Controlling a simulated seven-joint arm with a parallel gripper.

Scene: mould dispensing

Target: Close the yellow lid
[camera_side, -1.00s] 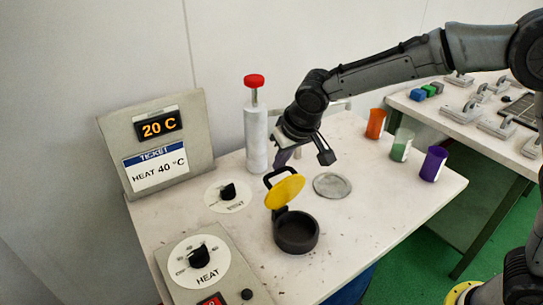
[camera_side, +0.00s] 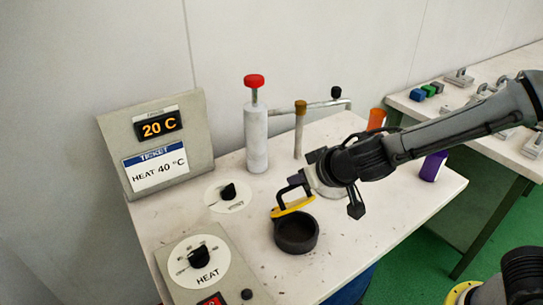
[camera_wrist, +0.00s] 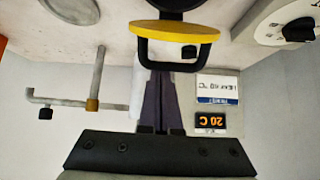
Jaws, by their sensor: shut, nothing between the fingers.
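The yellow lid (camera_side: 293,207) is hinged at the back of the round black pot (camera_side: 297,234). It shows almost edge-on, tilted over the pot's back rim, with the pot's mouth still visible. Its black loop handle (camera_side: 283,196) sticks up behind it. My gripper (camera_side: 297,181) is shut and empty, with its fingertips at the handle's upper end, seemingly touching it. In the wrist view the shut purple fingers (camera_wrist: 163,75) are at the black handle behind the yellow lid (camera_wrist: 175,32). A dark part of the pot (camera_wrist: 180,6) shows at the top edge.
A white bottle with a red knob (camera_side: 256,135) and a brown-tipped post (camera_side: 299,130) stand behind. A heat dial (camera_side: 200,258) and a display panel (camera_side: 158,145) are at left. A purple cup (camera_side: 432,166) and an orange cup (camera_side: 376,119) are beyond my arm.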

